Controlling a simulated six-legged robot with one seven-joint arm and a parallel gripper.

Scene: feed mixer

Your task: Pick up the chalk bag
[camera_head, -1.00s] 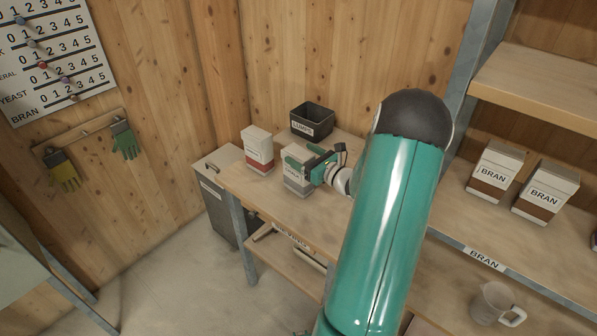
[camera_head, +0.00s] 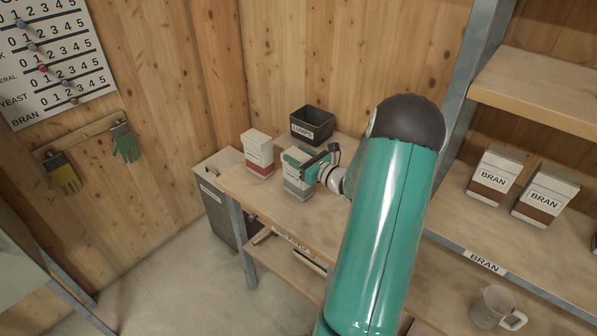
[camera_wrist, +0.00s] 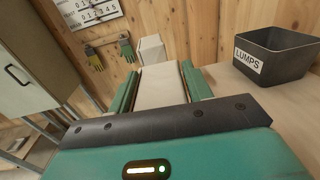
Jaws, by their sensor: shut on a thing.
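The chalk bag, a white bag with a grey lower band (camera_head: 297,190), stands upright on the wooden bench in the head view. My gripper (camera_head: 311,166) has its green fingers shut on the bag's upper part. In the wrist view, the white top of the bag (camera_wrist: 161,86) fills the space between the two green fingers of my gripper (camera_wrist: 158,84). Whether the bag's base still touches the bench I cannot tell. Its label is partly hidden and too small to read.
A white bag with a red band (camera_head: 258,153) stands just left of the held bag. A black LUMPS bin (camera_head: 312,125) sits behind it. Two BRAN bags (camera_head: 495,175) and a jug (camera_head: 492,307) are on the right. The bench front (camera_head: 270,211) is clear.

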